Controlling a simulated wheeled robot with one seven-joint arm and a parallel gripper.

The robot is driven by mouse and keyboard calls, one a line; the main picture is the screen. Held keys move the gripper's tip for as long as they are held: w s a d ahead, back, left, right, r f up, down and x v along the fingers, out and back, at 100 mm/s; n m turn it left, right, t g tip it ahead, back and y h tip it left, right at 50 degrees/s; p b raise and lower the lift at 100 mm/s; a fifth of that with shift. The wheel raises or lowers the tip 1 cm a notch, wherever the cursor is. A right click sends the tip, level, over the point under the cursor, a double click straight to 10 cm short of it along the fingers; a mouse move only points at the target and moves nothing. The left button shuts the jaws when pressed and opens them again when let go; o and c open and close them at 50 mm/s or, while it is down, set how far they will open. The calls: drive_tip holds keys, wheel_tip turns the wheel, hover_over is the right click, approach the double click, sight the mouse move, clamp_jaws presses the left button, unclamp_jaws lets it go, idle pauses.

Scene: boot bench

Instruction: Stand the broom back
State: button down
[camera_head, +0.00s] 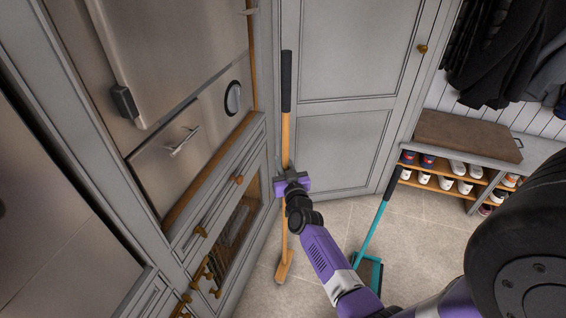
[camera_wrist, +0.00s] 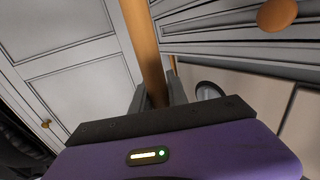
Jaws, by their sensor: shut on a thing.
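The broom (camera_head: 285,136) has a wooden handle with a black grip at the top and a wooden head at the floor. It stands nearly upright in front of the grey cabinet doors. My gripper (camera_head: 289,176) is shut on the broom's handle around its middle. In the wrist view the wooden handle (camera_wrist: 144,42) runs between the two fingers (camera_wrist: 158,92). The head rests on or just above the floor; I cannot tell which.
A teal dustpan (camera_head: 369,272) with a long handle stands right of the broom. The grey cabinet (camera_head: 345,95) is behind, and drawers (camera_head: 215,205) are close on the left. A shoe bench (camera_head: 465,135) with several shoes and hanging coats is at right.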

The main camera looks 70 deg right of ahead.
drive_tip(key=shift+f, duration=0.1)
drive_tip(key=c, duration=1.2)
unclamp_jaws()
drive_tip(key=shift+f, duration=0.15)
drive_tip(key=p+v, duration=0.2)
drive_tip(key=v, duration=0.5)
drive_tip(key=shift+s+a, duration=0.25)
drive_tip(key=shift+a, duration=0.05)
